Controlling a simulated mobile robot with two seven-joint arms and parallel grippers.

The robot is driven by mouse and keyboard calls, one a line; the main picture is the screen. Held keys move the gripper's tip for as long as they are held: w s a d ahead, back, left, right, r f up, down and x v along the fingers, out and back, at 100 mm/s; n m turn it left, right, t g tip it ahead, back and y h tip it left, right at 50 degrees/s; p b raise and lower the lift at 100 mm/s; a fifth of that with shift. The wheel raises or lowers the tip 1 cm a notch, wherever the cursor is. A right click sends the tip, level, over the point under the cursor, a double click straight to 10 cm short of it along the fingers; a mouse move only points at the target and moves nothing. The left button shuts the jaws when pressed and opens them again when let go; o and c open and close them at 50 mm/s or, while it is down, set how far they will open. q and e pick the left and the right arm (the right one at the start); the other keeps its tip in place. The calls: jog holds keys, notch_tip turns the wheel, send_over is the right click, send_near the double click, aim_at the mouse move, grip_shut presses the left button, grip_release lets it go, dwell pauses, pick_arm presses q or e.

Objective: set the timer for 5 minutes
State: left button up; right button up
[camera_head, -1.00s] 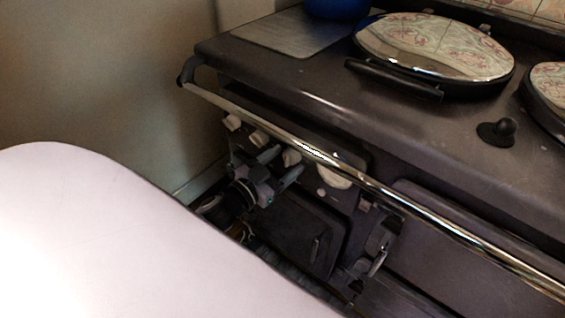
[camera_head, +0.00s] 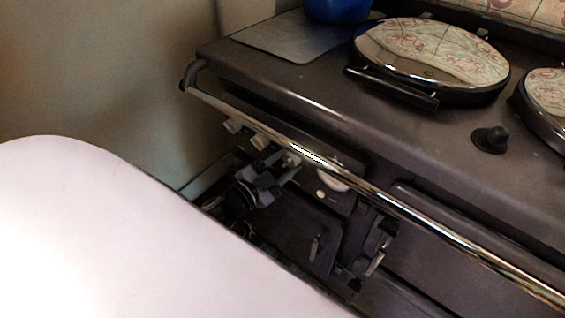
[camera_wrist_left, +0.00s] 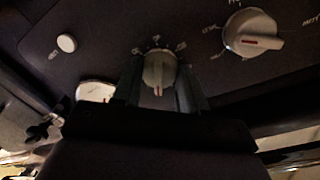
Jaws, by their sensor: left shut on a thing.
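A row of cream control knobs sits on the front panel of the dark range cooker, below the chrome rail. My left gripper (camera_head: 280,167) reaches up from below to one of the middle knobs. In the left wrist view, its two fingers (camera_wrist_left: 159,85) stand on either side of a small round knob (camera_wrist_left: 159,68) with a reddish pointer line, and the gripper is shut on it. Small printed marks ring this knob but are too blurred to read. The same knob shows partly in the head view (camera_head: 291,160). My right gripper is not in view.
The chrome rail (camera_head: 330,166) runs in front of the panel, above the gripper. A larger knob with a red mark (camera_wrist_left: 254,36), a round white button (camera_wrist_left: 67,43) and another partly hidden knob (camera_wrist_left: 92,90) are close by. A wall (camera_head: 110,80) stands at the left.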

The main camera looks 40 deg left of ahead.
pick_arm(q)
jog(key=o, duration=1.1)
jog(key=shift+c, duration=0.2)
jog(key=s, duration=0.7)
jog(key=shift+a, duration=0.45)
jog(key=shift+r, duration=0.1)
